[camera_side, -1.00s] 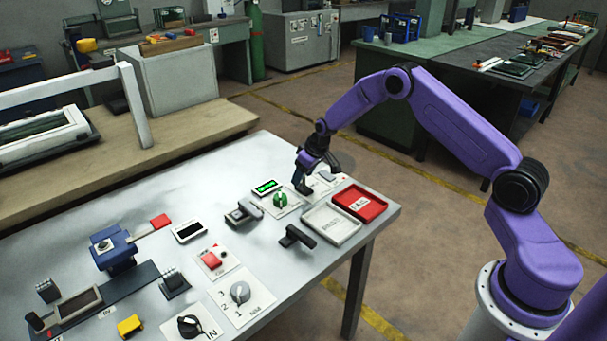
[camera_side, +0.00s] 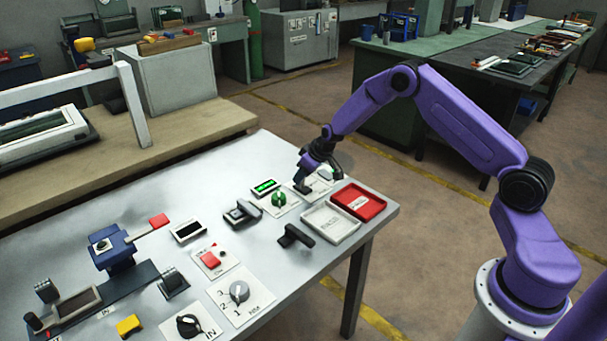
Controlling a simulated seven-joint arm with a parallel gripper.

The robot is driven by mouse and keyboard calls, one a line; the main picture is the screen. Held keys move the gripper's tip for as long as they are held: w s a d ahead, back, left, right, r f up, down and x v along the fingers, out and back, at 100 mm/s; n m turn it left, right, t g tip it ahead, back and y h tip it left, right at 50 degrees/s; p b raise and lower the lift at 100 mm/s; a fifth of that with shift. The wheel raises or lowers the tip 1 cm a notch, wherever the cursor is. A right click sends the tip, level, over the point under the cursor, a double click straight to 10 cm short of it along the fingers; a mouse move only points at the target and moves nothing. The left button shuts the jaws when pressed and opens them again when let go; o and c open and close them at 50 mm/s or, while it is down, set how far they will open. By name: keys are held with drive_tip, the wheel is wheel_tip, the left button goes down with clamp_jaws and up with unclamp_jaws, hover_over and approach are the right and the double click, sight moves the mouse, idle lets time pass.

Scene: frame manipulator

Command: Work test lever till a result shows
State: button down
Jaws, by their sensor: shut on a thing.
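My gripper (camera_side: 319,182) is low over a small white panel at the back right of the steel table. It is shut on the test lever there, which my fingers mostly hide. Just left of it, a small display (camera_side: 264,187) shows bright green characters, too small to read. A green knob (camera_side: 279,199) sits on a plate beside that display. A white tray (camera_side: 331,237) and a red tray (camera_side: 374,206) stand in front of and to the right of my gripper.
A black handle (camera_side: 296,236) and a grey clamp-like fixture (camera_side: 243,212) stand close by on the table. A blue device with a red-tipped arm (camera_side: 114,250) stands at the left. A dark display (camera_side: 188,231) and several switches fill the front.

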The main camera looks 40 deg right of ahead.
drive_tip(key=c, duration=0.8)
unclamp_jaws()
drive_tip(key=v, duration=1.7)
drive_tip(key=shift+a+r, duration=0.1)
drive_tip(key=shift+r, duration=0.15)
